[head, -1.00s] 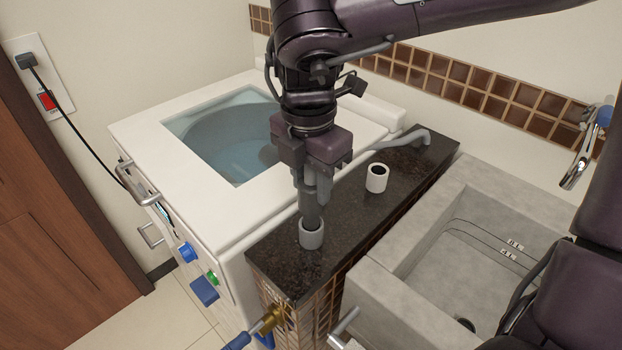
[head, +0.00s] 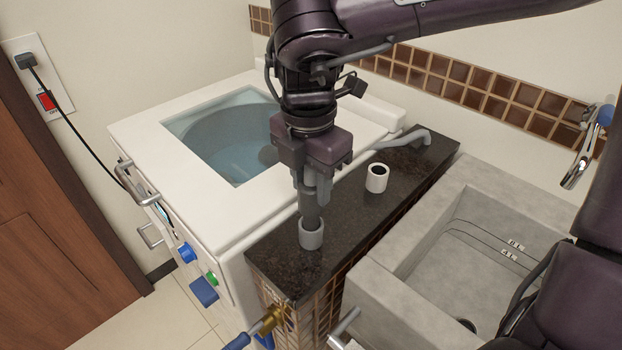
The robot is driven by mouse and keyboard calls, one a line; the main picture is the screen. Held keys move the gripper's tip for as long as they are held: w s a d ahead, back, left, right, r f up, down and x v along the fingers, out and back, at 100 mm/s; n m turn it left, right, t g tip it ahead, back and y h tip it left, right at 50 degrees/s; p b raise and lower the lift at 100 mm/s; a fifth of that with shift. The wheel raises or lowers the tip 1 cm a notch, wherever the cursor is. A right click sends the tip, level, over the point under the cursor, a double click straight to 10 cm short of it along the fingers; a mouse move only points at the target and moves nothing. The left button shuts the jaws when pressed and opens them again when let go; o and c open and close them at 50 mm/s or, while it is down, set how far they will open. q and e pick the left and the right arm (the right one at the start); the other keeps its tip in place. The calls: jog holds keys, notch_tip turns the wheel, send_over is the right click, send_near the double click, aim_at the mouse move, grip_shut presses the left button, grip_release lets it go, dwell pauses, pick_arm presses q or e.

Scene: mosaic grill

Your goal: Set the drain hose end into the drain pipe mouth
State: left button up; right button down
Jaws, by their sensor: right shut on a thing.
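My right gripper (head: 312,190) points down over the dark stone ledge and is shut on a grey tube (head: 310,213), which looks like the drain hose end. The tube stands about upright, and its lower end is inside a light grey collar (head: 311,240) near the front of the ledge. How deep it sits is hidden by the collar. A second, white collar (head: 376,184) with a dark open mouth stands farther back on the ledge. I cannot tell which collar is the drain pipe mouth. A grey hose (head: 412,136) lies at the ledge's back end. My left gripper is not in view.
A white washer (head: 150,128) with a glass lid stands left of the dark ledge (head: 350,220). A concrete sink (head: 372,278) is on the right, with a chrome tap (head: 576,172) above it. A brass valve (head: 270,320) sticks out below the ledge's front.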

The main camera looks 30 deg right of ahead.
jog(key=shift+f+b, duration=1.05)
jog(key=shift+f, duration=0.2)
